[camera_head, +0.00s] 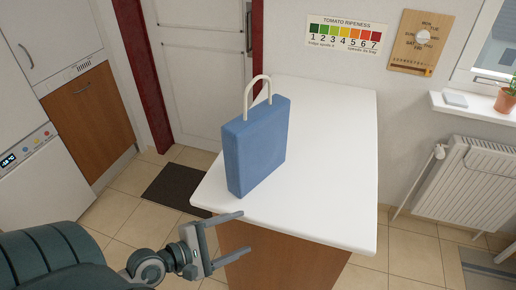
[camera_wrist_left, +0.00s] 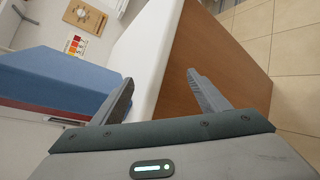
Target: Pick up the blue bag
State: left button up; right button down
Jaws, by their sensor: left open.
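The blue bag (camera_head: 256,147) stands upright on the white counter top (camera_head: 325,170), near its left edge. Its cream loop handle (camera_head: 257,92) sticks up from the top. My left gripper (camera_head: 240,235) is open and empty, in front of and below the bag by the counter's near edge, apart from the bag. In the left wrist view the blue bag (camera_wrist_left: 60,80) is at the left, beyond one finger of my left gripper (camera_wrist_left: 160,95), and the counter's wooden side lies ahead between the fingers. My right gripper is not in view.
The counter's wooden side (camera_head: 280,255) is close to my left gripper. The counter top right of the bag is bare. A radiator (camera_head: 478,185) and a window sill (camera_head: 475,108) with a potted plant (camera_head: 506,97) are at the right. A dark mat (camera_head: 180,187) lies on the floor at left.

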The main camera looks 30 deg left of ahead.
pick_arm(q)
jog(key=w+a+r+n+t, duration=0.1)
jog(key=a+r+n+t, duration=0.1)
jog(key=a+r+n, duration=0.25)
jog(key=n+t+y, duration=0.3)
jog(key=n, duration=0.5)
send_near(230, 172)
jog(key=w, duration=0.2)
jog(key=shift+s+d+r, duration=0.1)
jog(key=shift+d+r, duration=0.05)
jog(key=shift+r, duration=0.05)
jog(key=w+p, duration=0.1)
jog(key=w, duration=0.2)
jog(key=w+d+p, duration=0.1)
jog(key=w+p, duration=0.1)
jog(key=w, duration=0.2)
jog(key=w+p, duration=0.2)
jog(key=w, duration=0.2)
jog(key=shift+d+r, duration=0.1)
jog(key=shift+d, duration=0.25)
jog(key=shift+w+d, duration=0.15)
jog(key=shift+w, duration=0.4)
